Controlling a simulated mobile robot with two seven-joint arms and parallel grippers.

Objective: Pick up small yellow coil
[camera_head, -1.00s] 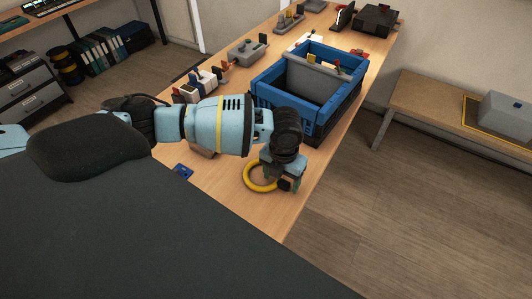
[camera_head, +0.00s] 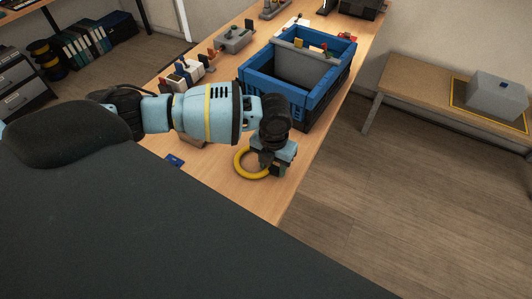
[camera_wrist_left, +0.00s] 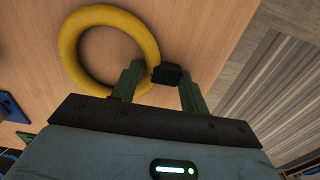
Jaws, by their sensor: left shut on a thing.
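The small yellow coil (camera_head: 238,167) is a ring with a black block on its right side. It is at the front end of the wooden workbench (camera_head: 258,204), and I cannot tell whether it touches the top. My left gripper (camera_head: 272,171) points down over its right edge and is shut on it at the black block. In the left wrist view the coil (camera_wrist_left: 78,66) shows as a large ring at upper left. There the black block sits between the green fingers of my gripper (camera_wrist_left: 160,76). My right gripper is not in view.
A blue crate (camera_head: 292,103) with a grey divider stands behind my gripper. A small blue piece (camera_head: 175,160) lies left of the coil. Several electrical parts (camera_head: 185,72) stand along the bench's left side. Right of the bench is open floor, then a low bench (camera_head: 420,82).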

